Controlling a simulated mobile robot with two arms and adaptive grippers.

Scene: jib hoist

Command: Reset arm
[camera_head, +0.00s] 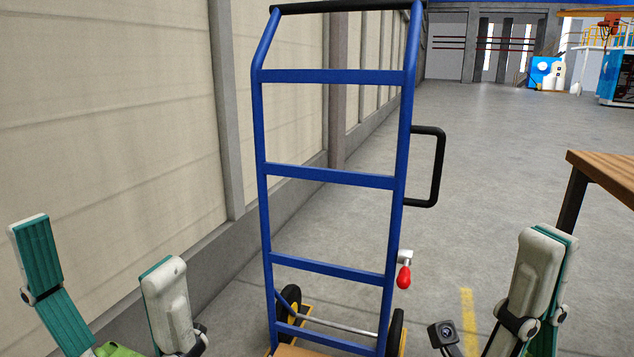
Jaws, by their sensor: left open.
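My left gripper (97,240) is at the lower left. Its two green-padded fingers are spread wide apart, with nothing between them. My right gripper (547,240) is at the lower right, seen nearly edge-on, with its fingers overlapping. I cannot tell whether it is open or shut, and I see no object at its tips. A blue hand truck (330,175) stands upright between the two grippers, apart from both in the picture. It has a black side handle (441,165) and a red-knobbed lever (404,276). The grippers' lower parts are cut off by the frame.
A beige panelled wall (120,120) runs along the left. A wooden table (605,172) stands at the right edge. Open grey concrete floor (500,150) extends behind the hand truck. Blue and yellow machinery (547,72) stands far back at the right.

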